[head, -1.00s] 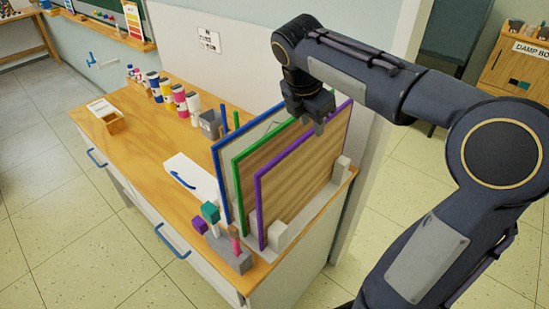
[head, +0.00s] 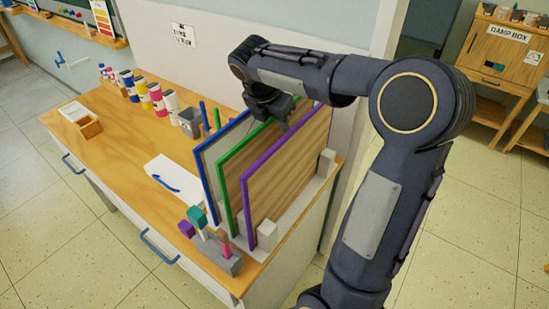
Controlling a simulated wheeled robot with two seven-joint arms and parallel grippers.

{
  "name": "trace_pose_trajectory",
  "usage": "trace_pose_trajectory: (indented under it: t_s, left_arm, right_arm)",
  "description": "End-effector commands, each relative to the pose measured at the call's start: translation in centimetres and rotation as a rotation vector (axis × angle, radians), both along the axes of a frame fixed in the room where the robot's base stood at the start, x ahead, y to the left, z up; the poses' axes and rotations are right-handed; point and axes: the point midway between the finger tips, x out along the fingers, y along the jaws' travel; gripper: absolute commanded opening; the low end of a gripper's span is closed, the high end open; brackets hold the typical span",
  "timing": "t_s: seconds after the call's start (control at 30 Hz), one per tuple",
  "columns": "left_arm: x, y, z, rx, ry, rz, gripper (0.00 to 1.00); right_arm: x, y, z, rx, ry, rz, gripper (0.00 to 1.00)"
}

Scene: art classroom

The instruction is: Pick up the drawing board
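Three drawing boards stand upright on edge, side by side, in a rack on the wooden cabinet top in the head view. One has a blue edge (head: 205,180), one a green edge (head: 223,195) and one a purple edge (head: 248,213). My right gripper (head: 272,116) points down at the upper edges of the boards, around the green and purple ones. It hides part of their top edges. A fingertip shows near the top of the purple-edged board, but I cannot tell whether the fingers are apart or touch a board. My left gripper is not in view.
Grey rack blocks (head: 267,233) hold the boards at the right end of the cabinet top (head: 120,150). A wall rises behind.

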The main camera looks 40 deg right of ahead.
Motion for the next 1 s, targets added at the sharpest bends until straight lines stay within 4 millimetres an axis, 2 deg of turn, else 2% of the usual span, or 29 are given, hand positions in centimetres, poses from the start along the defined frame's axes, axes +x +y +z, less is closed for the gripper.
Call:
trace_pose_trajectory:
  t_s: [0.27, 0.5, 1.0]
  left_arm:
    - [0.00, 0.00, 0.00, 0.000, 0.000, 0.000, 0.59]
    - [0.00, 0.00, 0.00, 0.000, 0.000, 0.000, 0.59]
    - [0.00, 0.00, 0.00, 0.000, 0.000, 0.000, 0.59]
  right_arm:
    - [0.01, -0.13, -0.33, 0.000, 0.000, -0.001, 0.31]
    - [0.02, -0.10, -0.30, 0.001, 0.000, -0.001, 0.00]
    - [0.01, -0.10, -0.28, 0.001, 0.000, -0.001, 0.00]
